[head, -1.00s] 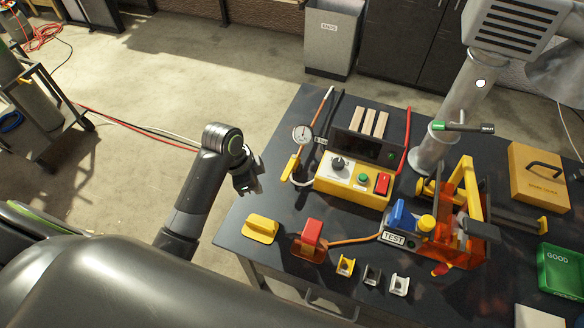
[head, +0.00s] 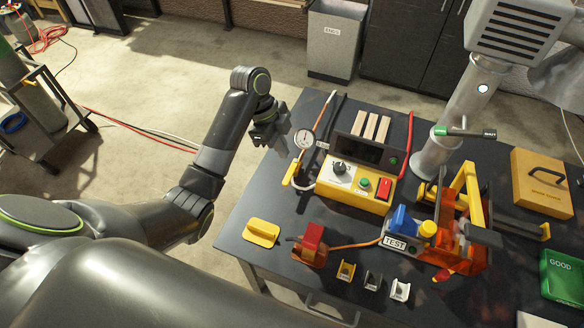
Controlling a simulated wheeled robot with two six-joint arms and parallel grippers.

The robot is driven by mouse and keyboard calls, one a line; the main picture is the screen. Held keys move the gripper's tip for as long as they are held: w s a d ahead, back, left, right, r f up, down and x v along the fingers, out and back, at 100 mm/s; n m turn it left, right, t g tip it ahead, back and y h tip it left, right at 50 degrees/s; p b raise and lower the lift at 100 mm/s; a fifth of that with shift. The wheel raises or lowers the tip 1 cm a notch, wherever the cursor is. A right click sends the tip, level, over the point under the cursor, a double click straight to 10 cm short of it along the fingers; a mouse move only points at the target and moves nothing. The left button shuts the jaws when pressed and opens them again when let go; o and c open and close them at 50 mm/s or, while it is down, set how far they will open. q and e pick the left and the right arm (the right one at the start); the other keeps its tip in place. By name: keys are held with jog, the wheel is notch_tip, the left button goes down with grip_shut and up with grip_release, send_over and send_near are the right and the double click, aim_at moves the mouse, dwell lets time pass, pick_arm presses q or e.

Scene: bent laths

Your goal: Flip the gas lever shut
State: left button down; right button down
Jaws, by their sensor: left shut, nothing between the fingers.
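The yellow gas lever (head: 291,172) sits below the round gauge (head: 304,140) at the table's left back edge. It lies slantwise, roughly in line with the pipe there. My left gripper (head: 274,138) is at the table's left edge, up and to the left of the lever in the head view. It is shut, empty and apart from the lever. Its fingertips are dark and hard to make out. My right gripper is not in view.
A yellow control box (head: 352,185) with knob and buttons stands just right of the lever. A yellow block (head: 262,232) and a red-topped device (head: 311,243) lie in front. The metal duct (head: 446,128) rises at the back right. Left of the table is open floor.

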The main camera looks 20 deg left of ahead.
pick_arm(q)
jog(key=b, duration=0.5)
send_over(289, 176)
notch_tip(289, 176, down, 6)
jog(key=shift+r, duration=0.2)
jog(key=x, duration=0.3)
jog(key=shift+d, duration=0.1)
jog(key=shift+d+f, duration=0.1)
jog(key=shift+f, duration=0.45)
jog(key=shift+p, duration=0.35)
